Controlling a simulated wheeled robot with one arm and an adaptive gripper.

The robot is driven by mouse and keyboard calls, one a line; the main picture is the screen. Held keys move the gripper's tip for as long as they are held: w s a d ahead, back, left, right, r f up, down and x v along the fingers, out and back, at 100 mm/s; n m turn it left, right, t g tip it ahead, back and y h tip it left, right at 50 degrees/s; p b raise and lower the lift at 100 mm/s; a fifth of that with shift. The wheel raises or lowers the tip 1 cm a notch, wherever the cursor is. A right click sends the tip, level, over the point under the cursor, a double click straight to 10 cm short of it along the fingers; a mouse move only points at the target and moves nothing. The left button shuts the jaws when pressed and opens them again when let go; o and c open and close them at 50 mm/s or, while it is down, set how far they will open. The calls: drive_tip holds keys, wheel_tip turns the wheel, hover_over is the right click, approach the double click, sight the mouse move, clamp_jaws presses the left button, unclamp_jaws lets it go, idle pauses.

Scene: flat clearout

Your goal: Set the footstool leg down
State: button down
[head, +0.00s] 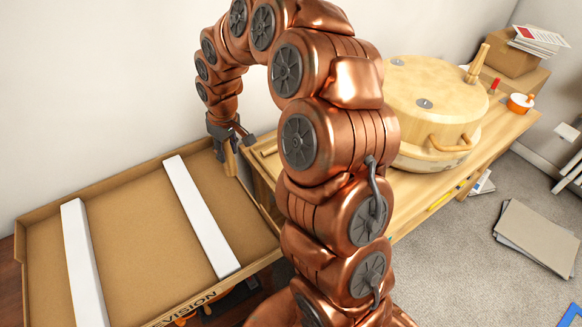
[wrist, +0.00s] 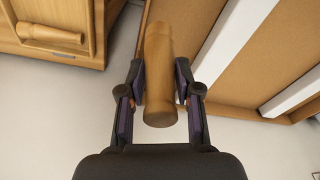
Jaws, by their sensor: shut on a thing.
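My gripper (head: 226,133) is shut on a footstool leg (head: 230,162), a tapered turned piece of light brown wood. The leg hangs roughly upright by the back right corner of a shallow cardboard tray, next to the bench end. I cannot tell whether its lower end touches anything. In the wrist view my gripper (wrist: 161,82) has a finger on each side of the leg (wrist: 158,50). A similar wooden leg (wrist: 50,34) lies on the bench in the wrist view. The round wooden footstool (head: 430,88) sits upside down on the bench, with one leg (head: 478,63) standing up from it.
The cardboard tray (head: 135,240) has two white strips (head: 200,215) across it and bare floor between them. The wooden bench (head: 415,205) runs along the wall. An orange pot (head: 520,103) and cardboard boxes (head: 512,78) are at its far end. Flat sheets (head: 537,238) lie on the carpet.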

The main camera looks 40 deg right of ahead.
drive_tip(key=s+d+f+n+g+y+b, duration=0.1)
drive_tip(key=s+d+f+n+b, duration=0.2)
drive_tip(key=s+d+n+b, duration=0.65)
drive_tip(key=s+d+f+n+b, duration=0.4)
drive_tip(key=s+d+n+b, duration=0.15)
drive_tip(key=d, duration=0.75)
drive_tip(key=shift+m, duration=0.3)
drive_tip(key=shift+w+a+f+p, duration=0.1)
drive_tip(key=shift+w+f+p, duration=0.5)
drive_tip(key=shift+w, duration=2.15)
drive_tip(key=shift+w+a+f+p, duration=0.1)
drive_tip(key=shift+w+f, duration=0.95)
drive_tip(key=shift+w, duration=1.65)
drive_tip(key=shift+w+a+f+p, duration=0.1)
drive_tip(key=shift+w+f+p, duration=0.5)
drive_tip(key=shift+w, duration=2.15)
drive_tip(key=shift+f, duration=0.25)
drive_tip(key=c, duration=0.8)
unclamp_jaws()
drive_tip(key=shift+b, duration=0.3)
